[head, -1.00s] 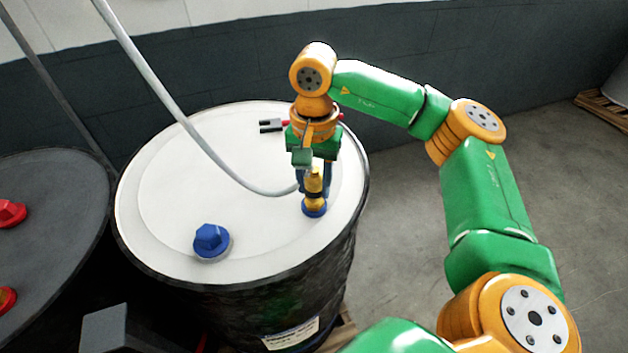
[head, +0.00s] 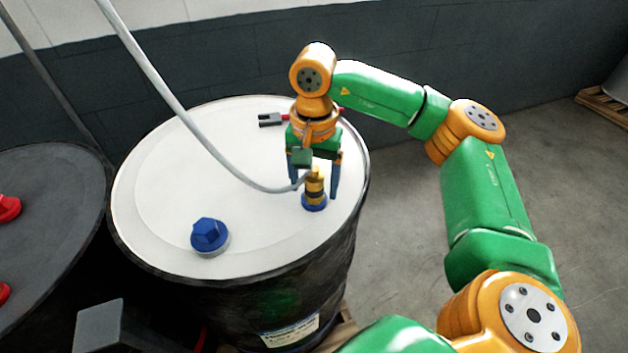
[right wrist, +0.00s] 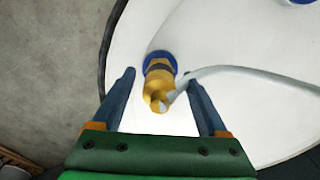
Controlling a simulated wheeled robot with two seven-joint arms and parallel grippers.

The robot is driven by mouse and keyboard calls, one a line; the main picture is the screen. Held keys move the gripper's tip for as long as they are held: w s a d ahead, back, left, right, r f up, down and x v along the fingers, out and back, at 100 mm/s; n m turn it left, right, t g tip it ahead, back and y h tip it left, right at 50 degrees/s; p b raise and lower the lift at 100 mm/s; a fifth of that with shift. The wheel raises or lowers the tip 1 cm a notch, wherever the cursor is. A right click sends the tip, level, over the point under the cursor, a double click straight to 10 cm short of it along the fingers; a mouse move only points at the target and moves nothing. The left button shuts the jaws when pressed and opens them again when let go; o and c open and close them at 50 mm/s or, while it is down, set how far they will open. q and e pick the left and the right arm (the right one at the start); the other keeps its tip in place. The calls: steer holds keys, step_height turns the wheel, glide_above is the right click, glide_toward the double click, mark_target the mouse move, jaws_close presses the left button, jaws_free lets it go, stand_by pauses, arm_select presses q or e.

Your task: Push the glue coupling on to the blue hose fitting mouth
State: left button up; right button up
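The glue coupling (head: 315,183) is a gold piece with a dark band, joined to a grey hose (head: 190,125). It stands upright on the blue hose fitting mouth (head: 314,205) at the right of the white drum lid, with no clear gap between them. In the right wrist view the coupling (right wrist: 158,84) meets the blue fitting (right wrist: 160,60). My right gripper (head: 315,188) is open, its blue fingers on either side of the coupling. The right wrist view shows space between both fingers (right wrist: 160,76) and the coupling. My left gripper is not in view.
A blue hexagonal cap (head: 209,236) sits on the front of the white drum lid (head: 160,210). A dark drum (head: 45,210) with red caps stands at the left. The grey hose crosses above the lid. Open floor (head: 405,220) lies to the right.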

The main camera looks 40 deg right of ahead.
mark_target(314, 169)
step_height(314, 169, up, 7)
steer(key=shift+r, duration=0.1)
stand_by(0.3)
stand_by(0.4)
